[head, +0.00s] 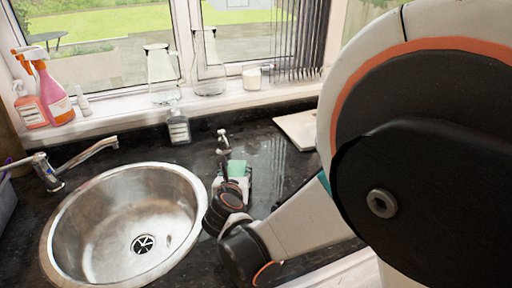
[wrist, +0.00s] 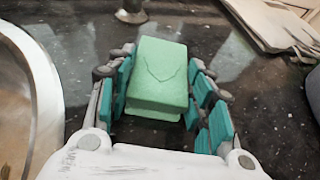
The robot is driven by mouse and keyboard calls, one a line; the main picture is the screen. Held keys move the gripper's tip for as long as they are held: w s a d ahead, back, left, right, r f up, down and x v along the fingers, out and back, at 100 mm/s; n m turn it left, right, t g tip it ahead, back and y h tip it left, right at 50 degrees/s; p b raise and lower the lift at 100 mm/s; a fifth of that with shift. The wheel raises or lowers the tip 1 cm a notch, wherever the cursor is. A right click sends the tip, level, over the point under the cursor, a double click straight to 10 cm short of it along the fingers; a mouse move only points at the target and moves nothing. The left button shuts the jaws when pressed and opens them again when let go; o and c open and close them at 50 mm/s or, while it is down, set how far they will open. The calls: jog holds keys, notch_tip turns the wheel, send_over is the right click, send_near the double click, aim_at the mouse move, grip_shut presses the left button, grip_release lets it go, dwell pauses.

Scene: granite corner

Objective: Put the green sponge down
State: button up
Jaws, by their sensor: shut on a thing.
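The green sponge (wrist: 158,78) is a pale green block between the teal-padded fingers of my gripper (wrist: 160,100) in the wrist view. My gripper is shut on it, and the fingers press on its left and right sides. In the head view the sponge (head: 237,169) shows at the tip of my gripper (head: 236,180), over the dark counter just right of the sink. Whether the sponge touches the counter cannot be told. My arm hides part of the counter on the right.
A round steel sink (head: 190,190) with a tap (head: 85,155) lies to the left. A soap bottle (head: 178,128) stands behind it. A pale board (head: 298,130) lies at the back right. Spray bottles (head: 55,95) and glass vessels (head: 161,75) stand on the windowsill. Dark counter (head: 268,160) right of my gripper is clear.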

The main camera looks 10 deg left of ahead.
jog(key=o, duration=1)
jog(key=shift+c, duration=0.2)
jog(key=shift+r, duration=0.2)
